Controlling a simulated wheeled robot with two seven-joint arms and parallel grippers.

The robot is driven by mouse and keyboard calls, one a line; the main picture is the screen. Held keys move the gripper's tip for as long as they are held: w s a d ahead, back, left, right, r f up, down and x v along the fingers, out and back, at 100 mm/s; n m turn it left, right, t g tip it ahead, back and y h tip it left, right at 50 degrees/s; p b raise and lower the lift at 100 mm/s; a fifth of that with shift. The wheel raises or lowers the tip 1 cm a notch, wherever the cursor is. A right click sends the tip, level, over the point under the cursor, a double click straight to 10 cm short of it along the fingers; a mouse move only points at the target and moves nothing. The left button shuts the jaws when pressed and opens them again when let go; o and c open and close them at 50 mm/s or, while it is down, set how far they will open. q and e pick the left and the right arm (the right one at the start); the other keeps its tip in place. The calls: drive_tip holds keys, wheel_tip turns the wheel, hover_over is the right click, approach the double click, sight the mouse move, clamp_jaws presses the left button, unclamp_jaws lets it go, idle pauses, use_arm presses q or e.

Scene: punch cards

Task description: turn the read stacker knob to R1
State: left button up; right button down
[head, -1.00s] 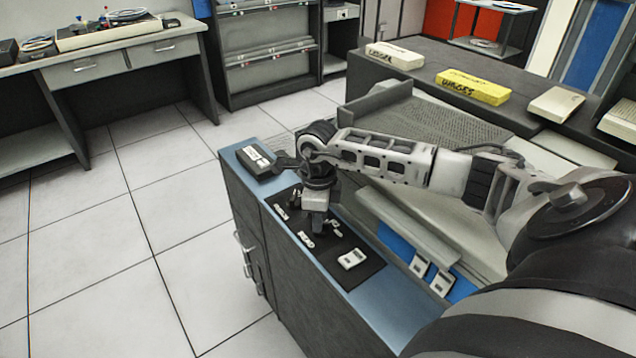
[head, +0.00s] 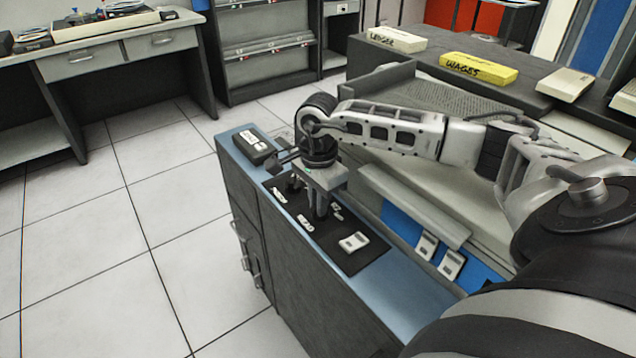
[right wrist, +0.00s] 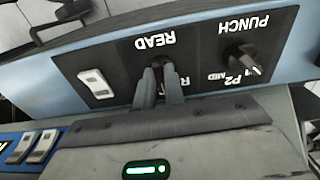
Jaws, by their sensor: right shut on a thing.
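The black control panel (head: 357,261) lies on the blue counter top (head: 395,290). My right gripper (head: 320,209) points down at it from above. In the right wrist view, my gripper's fingers (right wrist: 158,84) are closed together under the READ label, which appears upside down. They are shut on the read stacker knob, of which only a dark bit shows between the fingertips. Part of a label starting with R shows beside the fingers; the knob's pointing direction is hidden. The black PUNCH knob (right wrist: 243,61) stands apart to the right, by P2 and MID. My left gripper is not in view.
A white rocker switch (right wrist: 96,83) sits on the panel, left of the fingers in the wrist view. A dark box (head: 257,147) stands at the counter's far end. A grey sloped machine part (head: 415,205) rises close along the right side.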

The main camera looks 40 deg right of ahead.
drive_tip(key=n+b, duration=0.2)
drive_tip(key=n, duration=0.2)
drive_tip(key=shift+n, duration=0.3)
drive_tip(key=shift+s+n+b, duration=0.15)
drive_tip(key=shift+n+b, duration=0.45)
drive_tip(key=shift+n, duration=1.3)
drive_tip(key=c, duration=1.5)
unclamp_jaws()
wheel_tip(320, 180, up, 16)
drive_tip(key=shift+r+p, duration=0.1)
drive_tip(key=shift+p, duration=0.5)
